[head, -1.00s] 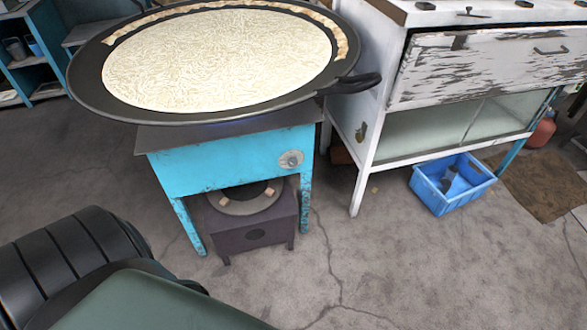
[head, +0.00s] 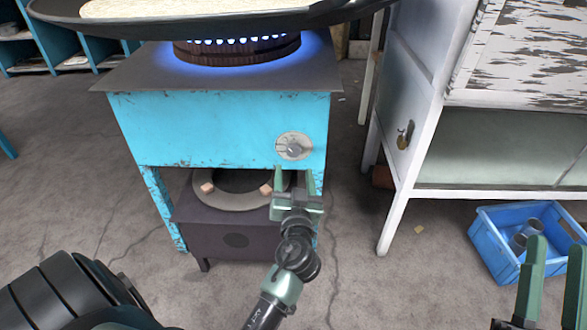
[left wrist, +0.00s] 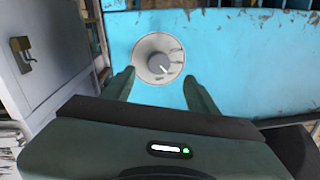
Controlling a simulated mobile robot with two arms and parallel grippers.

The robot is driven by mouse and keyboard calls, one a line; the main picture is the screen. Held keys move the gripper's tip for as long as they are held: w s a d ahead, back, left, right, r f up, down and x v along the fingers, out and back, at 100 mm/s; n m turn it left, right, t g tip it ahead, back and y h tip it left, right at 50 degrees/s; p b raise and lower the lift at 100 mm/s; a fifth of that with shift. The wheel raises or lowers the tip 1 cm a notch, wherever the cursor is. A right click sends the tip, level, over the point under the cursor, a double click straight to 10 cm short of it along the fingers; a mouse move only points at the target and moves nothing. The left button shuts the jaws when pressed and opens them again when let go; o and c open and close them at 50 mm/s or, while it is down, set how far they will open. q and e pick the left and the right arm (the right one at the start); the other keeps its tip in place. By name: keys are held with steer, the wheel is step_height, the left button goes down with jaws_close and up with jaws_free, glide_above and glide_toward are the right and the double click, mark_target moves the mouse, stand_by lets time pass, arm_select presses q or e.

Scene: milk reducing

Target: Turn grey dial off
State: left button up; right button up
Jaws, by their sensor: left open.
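The grey dial (head: 294,146) sits on the front of the blue stove (head: 190,130), near its right end. It also shows in the left wrist view (left wrist: 158,57), with a light mark on its knob. Blue flames (head: 238,41) burn on the burner under the pan. My left gripper (head: 293,178) is open, just below the dial in the head view. In the left wrist view its fingers (left wrist: 160,88) flank the lower part of the dial, with no visible contact. My right gripper (head: 554,262) is open and looks empty at the lower right.
A large black pan (head: 345,15) with pale food (head: 190,7) overhangs the stove top. A dark low burner unit (head: 225,240) stands beneath. A white cabinet (head: 398,205) is to the right, with a blue crate (head: 493,250) holding metal cups on the floor.

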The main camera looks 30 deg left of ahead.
mark_target(293, 153)
arm_select(q)
steer(key=x, duration=0.7)
jaws_close()
